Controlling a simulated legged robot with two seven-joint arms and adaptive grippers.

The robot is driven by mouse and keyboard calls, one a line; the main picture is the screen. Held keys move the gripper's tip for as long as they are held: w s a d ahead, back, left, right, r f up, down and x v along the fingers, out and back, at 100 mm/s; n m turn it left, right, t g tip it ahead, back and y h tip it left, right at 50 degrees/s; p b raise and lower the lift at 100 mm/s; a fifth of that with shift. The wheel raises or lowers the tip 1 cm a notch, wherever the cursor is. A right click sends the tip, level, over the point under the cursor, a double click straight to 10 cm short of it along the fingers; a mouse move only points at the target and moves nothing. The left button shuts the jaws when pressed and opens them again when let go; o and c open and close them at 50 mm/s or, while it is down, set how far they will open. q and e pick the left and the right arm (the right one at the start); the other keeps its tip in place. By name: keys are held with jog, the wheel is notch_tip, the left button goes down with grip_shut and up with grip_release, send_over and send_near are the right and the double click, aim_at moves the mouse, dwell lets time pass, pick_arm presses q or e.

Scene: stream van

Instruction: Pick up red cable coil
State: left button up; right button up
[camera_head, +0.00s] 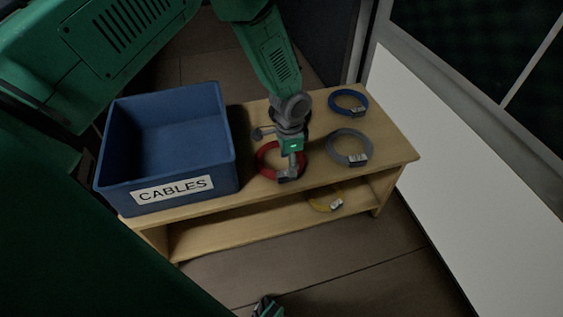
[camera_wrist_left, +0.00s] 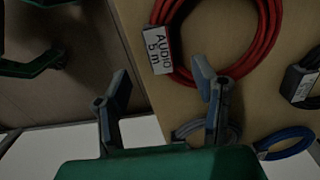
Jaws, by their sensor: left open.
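The red cable coil (camera_head: 263,166) lies on the wooden bench top, just right of the blue bin. My left gripper (camera_head: 290,165) is over it, pointing down, and hides part of the ring. In the left wrist view the red coil (camera_wrist_left: 262,42) lies at the top, with a white tag reading "AUDIO 5 m". There the left gripper (camera_wrist_left: 163,95) is open, its two fingers apart with nothing between them. One finger appears near the coil's lower edge; I cannot tell whether it touches. A small part of what looks like my right gripper (camera_head: 267,306) shows at the bottom edge.
A blue bin (camera_head: 118,190) labelled "CABLES" stands on the left of the bench (camera_head: 392,150). A grey coil (camera_head: 331,147) and a blue coil (camera_head: 348,94) lie right of the gripper. A yellow coil (camera_head: 318,205) lies on the lower shelf. A white panel (camera_head: 450,150) is at the right.

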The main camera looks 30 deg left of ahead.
aim_at(286, 172)
pick_arm(q)
jog(key=shift+f, duration=0.4)
jog(key=f, duration=0.1)
jog(key=f+b, duration=0.2)
jog(key=f, duration=0.1)
jog(key=shift+s+a, duration=0.15)
jog(key=shift+a, duration=0.15)
jog(key=shift+a+f, duration=0.15)
jog(key=shift+f, duration=0.2)
jog(key=shift+r, duration=0.15)
jog(key=c, duration=0.3)
jog(key=shift+d, duration=0.3)
grip_shut()
jog(key=shift+a+r, duration=0.1)
